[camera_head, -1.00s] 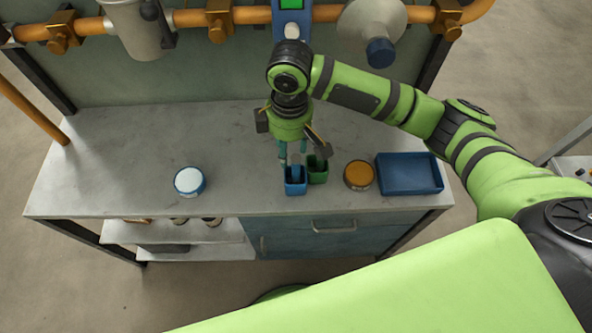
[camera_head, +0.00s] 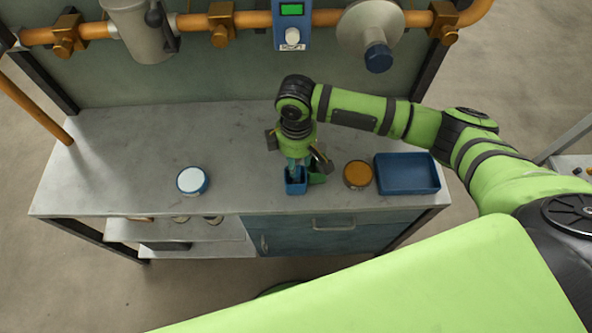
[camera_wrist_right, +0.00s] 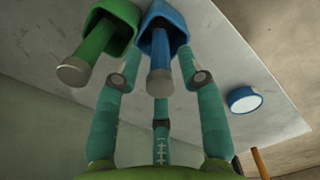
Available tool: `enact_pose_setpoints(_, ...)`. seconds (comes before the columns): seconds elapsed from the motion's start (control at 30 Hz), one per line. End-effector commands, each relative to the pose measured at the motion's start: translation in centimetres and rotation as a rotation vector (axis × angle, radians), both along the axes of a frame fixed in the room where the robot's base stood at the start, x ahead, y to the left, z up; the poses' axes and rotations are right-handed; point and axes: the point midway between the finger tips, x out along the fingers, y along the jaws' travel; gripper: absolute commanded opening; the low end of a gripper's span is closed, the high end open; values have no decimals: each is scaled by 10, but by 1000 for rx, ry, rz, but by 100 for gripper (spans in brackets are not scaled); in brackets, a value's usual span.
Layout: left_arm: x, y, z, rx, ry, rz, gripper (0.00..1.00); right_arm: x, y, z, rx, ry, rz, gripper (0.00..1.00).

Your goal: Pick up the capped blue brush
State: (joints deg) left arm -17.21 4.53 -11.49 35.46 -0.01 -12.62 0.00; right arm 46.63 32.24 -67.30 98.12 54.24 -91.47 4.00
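The blue brush (camera_wrist_right: 160,58) stands in a blue cup (camera_head: 296,188) on the workbench; its handle with a grey end points toward my right wrist camera. The cup also shows in the right wrist view (camera_wrist_right: 178,22). My right gripper (camera_head: 298,168) is low over the cup. In the right wrist view its teal fingers (camera_wrist_right: 161,88) are spread around the handle's end, with gaps visible beside it, so it looks open. In the head view the brush is mostly hidden by the gripper. My left gripper is not in view.
A green brush (camera_wrist_right: 91,55) stands in a green cup (camera_head: 316,179) close beside the blue one. An orange-topped jar (camera_head: 358,174) and a blue tray (camera_head: 408,187) are to the right. A white-topped jar (camera_head: 192,180) is left. The bench's left part (camera_head: 110,165) is clear.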

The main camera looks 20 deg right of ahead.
Motion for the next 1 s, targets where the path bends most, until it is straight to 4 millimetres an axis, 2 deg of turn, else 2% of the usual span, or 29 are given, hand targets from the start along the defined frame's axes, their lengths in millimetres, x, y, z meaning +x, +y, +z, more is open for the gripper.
enact_pose_setpoints(0.03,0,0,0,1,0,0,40,0,0,0,0,0,0,8)
enact_pose_setpoints(0.07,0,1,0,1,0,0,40,0,0,0,0,0,0,0)
enact_pose_setpoints(0.43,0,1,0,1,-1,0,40,0,0,1,1,-1,0,0)
enact_pose_setpoints(0.53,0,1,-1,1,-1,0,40,1,1,8,2,-2,0,0)
enact_pose_setpoints(1.0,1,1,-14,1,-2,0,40,1,1,90,3,-2,1,0)
